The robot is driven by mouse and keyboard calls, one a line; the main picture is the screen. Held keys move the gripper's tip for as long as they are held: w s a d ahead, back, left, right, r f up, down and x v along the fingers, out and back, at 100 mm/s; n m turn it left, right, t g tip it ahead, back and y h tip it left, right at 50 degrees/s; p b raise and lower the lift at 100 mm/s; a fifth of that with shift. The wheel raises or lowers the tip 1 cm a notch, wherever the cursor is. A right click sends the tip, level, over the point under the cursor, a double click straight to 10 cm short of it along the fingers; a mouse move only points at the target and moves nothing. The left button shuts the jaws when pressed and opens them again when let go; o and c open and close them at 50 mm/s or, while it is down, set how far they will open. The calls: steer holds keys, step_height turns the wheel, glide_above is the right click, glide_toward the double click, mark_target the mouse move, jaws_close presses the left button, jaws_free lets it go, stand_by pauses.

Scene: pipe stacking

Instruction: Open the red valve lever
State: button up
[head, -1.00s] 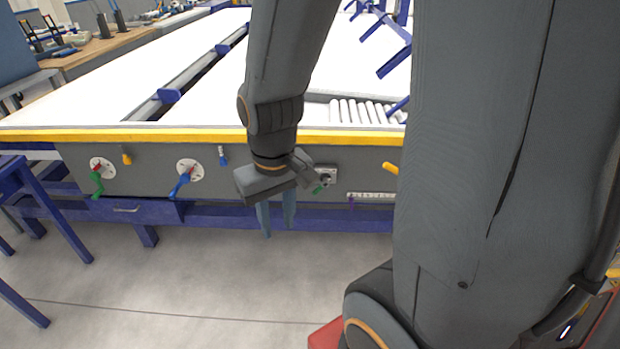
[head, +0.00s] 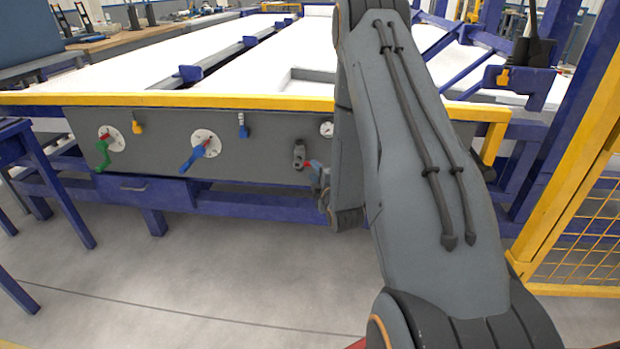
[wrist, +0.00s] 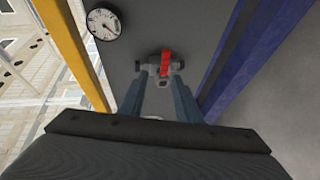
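The red valve lever (wrist: 166,61) sits on a grey pipe fitting on the panel, ahead of my gripper in the wrist view. My gripper (wrist: 157,78) is open, its two blue-grey fingers apart and pointing at the valve. The lever is just beyond the fingertips, closer to the right finger; I cannot tell whether they touch. In the head view the valve's grey body (head: 299,153) and a bit of the red lever (head: 308,164) show left of my arm. My gripper there is mostly hidden behind the arm.
A round gauge (wrist: 103,24) is on the panel near the valve. The panel (head: 255,160) also carries a blue-handled valve (head: 193,160) and a green-handled valve (head: 103,152). A yellow edge (head: 220,101) runs above it. A yellow mesh fence (head: 580,240) stands at the right.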

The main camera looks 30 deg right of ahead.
mark_target(306, 164)
steer(key=shift+n+t+h, duration=0.3)
steer(key=shift+n+t, duration=0.4)
steer(key=shift+t, duration=0.1)
steer(key=w+d, duration=0.1)
steer(key=w, duration=0.1)
steer(key=w+d+f+b, duration=0.1)
steer(key=w, duration=0.2)
steer(key=w+d+f+b, duration=0.1)
steer(key=w, duration=0.1)
steer(key=shift+w, duration=0.2)
jaws_close()
